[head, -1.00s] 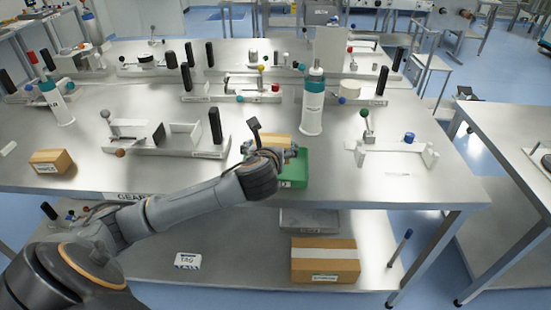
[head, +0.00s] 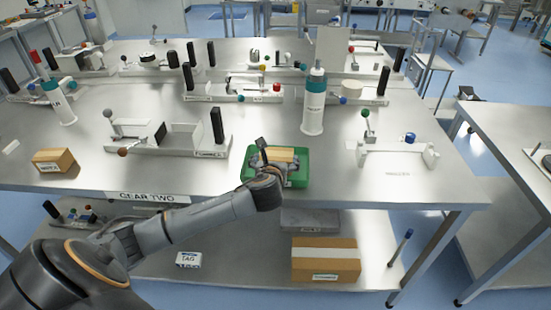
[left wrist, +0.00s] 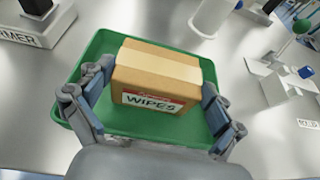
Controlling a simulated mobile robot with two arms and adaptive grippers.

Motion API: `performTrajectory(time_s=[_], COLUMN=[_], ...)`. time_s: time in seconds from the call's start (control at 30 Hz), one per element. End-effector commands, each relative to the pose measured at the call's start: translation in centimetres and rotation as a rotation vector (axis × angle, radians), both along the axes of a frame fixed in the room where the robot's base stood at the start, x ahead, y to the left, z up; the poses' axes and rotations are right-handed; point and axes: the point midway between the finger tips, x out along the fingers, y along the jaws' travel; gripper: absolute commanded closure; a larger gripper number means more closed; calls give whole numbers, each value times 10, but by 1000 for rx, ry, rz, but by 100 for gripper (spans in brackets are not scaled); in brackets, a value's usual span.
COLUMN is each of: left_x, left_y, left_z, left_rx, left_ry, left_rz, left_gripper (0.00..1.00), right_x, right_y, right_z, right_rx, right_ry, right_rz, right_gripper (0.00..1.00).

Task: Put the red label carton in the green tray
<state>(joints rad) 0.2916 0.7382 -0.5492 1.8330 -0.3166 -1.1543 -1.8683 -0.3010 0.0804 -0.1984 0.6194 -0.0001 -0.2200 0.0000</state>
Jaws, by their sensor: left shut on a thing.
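The carton (left wrist: 155,75) is a brown box with a tan tape strip and a white label with a red band that reads WIPES. My left gripper (left wrist: 150,112) is shut on it, one finger on each side. The green tray (left wrist: 108,45) lies under and around the carton in the left wrist view. In the head view the tray (head: 303,172) is on the near edge of the table, with the carton (head: 282,155) within its outline and my left gripper (head: 267,162) partly covering both. I cannot tell whether the carton touches the tray floor. My right gripper is not in view.
A white bottle with a teal cap (head: 313,105) stands just behind the tray. A fixture with a green-knobbed lever (head: 367,125) is to the right, and another fixture (head: 165,138) to the left. A small brown carton (head: 55,160) sits far left.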

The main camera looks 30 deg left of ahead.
Motion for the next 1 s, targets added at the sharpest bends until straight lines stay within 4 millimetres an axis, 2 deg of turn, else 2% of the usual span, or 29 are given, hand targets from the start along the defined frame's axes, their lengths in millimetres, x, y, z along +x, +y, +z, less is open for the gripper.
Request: performTrajectory(time_s=[0.03, 0.07, 0.53, 0.67, 1.0], left_x=[0, 0, -4, -20, -77], left_y=[0, 0, -3, -11, -42], left_z=[-2, -1, 4, 11, 37], left_rx=[0, 0, 0, 1, -1], left_ry=[1, 1, 0, 0, 1], left_rz=[0, 0, -1, -4, -2], left_gripper=[4, 0, 0, 0, 0], right_x=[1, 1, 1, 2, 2], right_y=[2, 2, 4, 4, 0], right_z=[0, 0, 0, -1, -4], right_rx=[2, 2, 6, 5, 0], right_ry=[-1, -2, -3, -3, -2], right_rz=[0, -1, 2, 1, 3], right_gripper=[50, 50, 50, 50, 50])
